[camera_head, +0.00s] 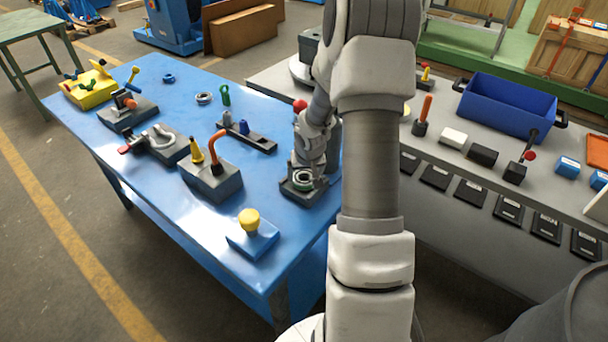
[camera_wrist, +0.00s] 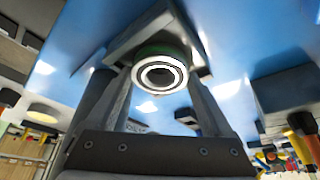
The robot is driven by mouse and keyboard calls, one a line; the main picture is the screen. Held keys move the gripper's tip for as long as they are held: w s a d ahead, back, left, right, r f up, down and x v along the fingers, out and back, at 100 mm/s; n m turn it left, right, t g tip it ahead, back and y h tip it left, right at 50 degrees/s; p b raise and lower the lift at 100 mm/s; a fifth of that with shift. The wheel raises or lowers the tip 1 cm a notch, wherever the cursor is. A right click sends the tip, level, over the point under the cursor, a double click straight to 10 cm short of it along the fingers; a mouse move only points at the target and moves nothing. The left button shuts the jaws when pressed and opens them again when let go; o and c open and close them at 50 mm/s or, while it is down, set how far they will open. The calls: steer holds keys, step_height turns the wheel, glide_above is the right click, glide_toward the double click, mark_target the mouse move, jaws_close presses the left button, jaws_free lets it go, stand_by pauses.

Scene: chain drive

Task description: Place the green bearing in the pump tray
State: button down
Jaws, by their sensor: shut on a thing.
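The green bearing (camera_wrist: 160,73), a pale ring with a dark centre and a green outer edge, sits between the two fingers of my gripper (camera_wrist: 161,88) in the wrist view. My gripper is shut on it. In the head view the bearing (camera_head: 303,178) shows as a small green-edged ring below my wrist. A dark grey square block (camera_head: 298,191) lies directly under it near the blue table's right edge; whether the bearing touches or sits in this block I cannot tell. I cannot tell for sure which thing is the pump tray; this block may be it.
On the blue table (camera_head: 130,185) stand a grey block with yellow and orange parts (camera_head: 212,180), a black strip with pegs (camera_head: 250,138), clamp fixtures (camera_head: 160,145) and a yellow-knobbed blue block (camera_head: 252,235). A grey bench (camera_head: 440,210) with a blue bin (camera_head: 508,105) stands at right.

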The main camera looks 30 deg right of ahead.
steer(key=shift+c, duration=0.2)
jaws_free()
steer(key=shift+s+r+p, duration=0.1)
steer(key=shift+r+p, duration=0.25)
steer(key=shift+r, duration=0.1)
steer(key=p+v, duration=0.2)
steer(key=v, duration=0.9)
steer(key=shift+s+r, duration=0.1)
steer(key=shift+r, duration=0.1)
